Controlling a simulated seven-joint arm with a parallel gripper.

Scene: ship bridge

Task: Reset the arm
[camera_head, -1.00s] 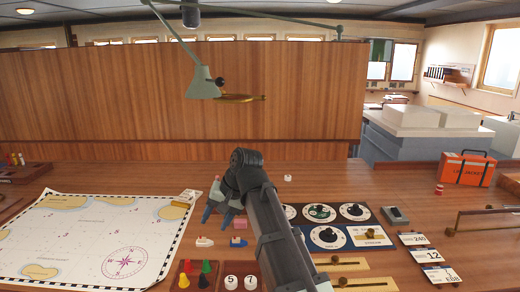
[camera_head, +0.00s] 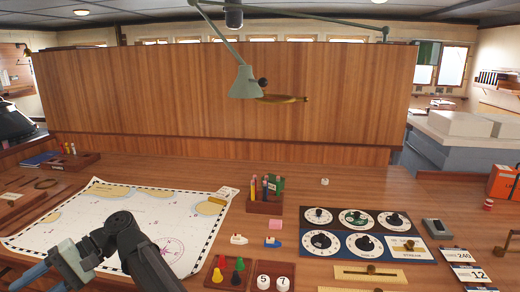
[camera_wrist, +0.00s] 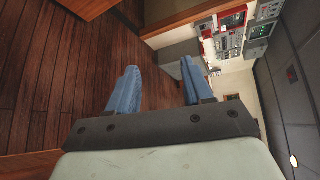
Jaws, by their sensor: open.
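My gripper (camera_head: 45,272) is at the lower left of the head view, over the near left part of the desk and the chart's near edge. Its blue fingers point left, partly cut off by the picture's edge. In the wrist view my gripper (camera_wrist: 158,85) shows two blue fingers standing well apart with nothing between them. Beyond them are a wooden floor and, at the upper right, a grey and red instrument panel (camera_wrist: 268,12). The wrist camera is tilted on its side.
A sea chart (camera_head: 130,200) covers the desk's left half. Right of it are a tray of coloured pegs (camera_head: 228,272), a wooden holder (camera_head: 264,207), small model ships (camera_head: 239,239) and dial panels (camera_head: 362,218). A lamp (camera_head: 243,85) hangs above the desk. The back right of the desk is mostly clear.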

